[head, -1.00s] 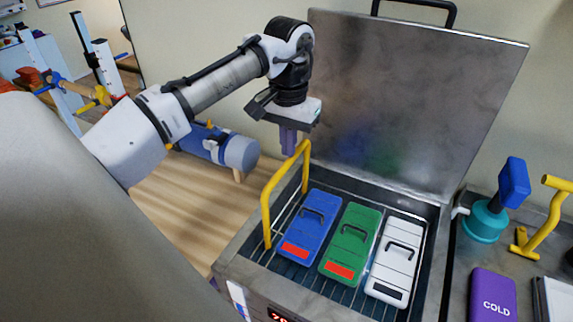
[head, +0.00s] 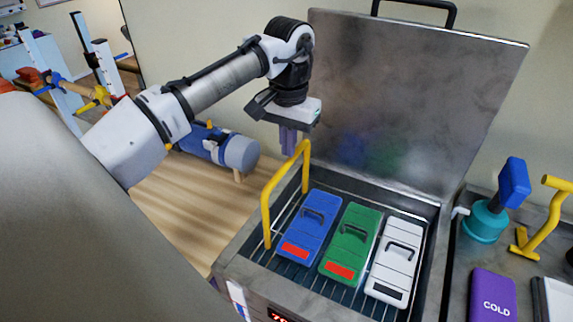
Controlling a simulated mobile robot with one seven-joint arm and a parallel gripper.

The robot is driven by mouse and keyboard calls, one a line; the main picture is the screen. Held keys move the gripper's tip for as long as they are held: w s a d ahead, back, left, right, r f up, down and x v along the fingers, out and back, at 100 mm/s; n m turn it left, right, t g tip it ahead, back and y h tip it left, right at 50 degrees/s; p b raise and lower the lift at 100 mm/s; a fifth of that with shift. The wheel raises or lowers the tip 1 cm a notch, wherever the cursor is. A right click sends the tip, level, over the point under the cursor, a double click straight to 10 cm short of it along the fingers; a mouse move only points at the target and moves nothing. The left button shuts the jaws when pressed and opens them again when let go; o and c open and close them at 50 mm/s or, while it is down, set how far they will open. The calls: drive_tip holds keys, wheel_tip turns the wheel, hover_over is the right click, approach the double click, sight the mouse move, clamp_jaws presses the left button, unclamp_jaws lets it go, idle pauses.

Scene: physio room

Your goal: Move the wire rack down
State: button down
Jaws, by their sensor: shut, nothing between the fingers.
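The wire rack (head: 262,256) sits inside an open metal tank, with its bars showing around the packs. A yellow handle (head: 267,206) stands up at its left side. My gripper (head: 289,152) points down just above and behind the top of the yellow handle. Its fingers are together and hold nothing. Whether the fingertips touch the handle cannot be told.
The tank's metal lid (head: 410,95) stands open behind it. To the right are a teal and blue device (head: 485,218), a yellow handled tool (head: 540,228) and a purple COLD pack (head: 492,297). A blue roll (head: 215,145) lies left of the tank on bare wood.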

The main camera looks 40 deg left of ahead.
sight(288, 161)
drive_tip(key=shift+f, duration=0.15)
idle(0.3)
drive_tip(key=shift+f+b, duration=0.65)
drive_tip(key=shift+f, duration=0.75)
wheel_tip(288, 161, up, 9)
drive_tip(key=p, duration=0.8)
drive_tip(key=shift+p, duration=0.3)
idle(0.9)
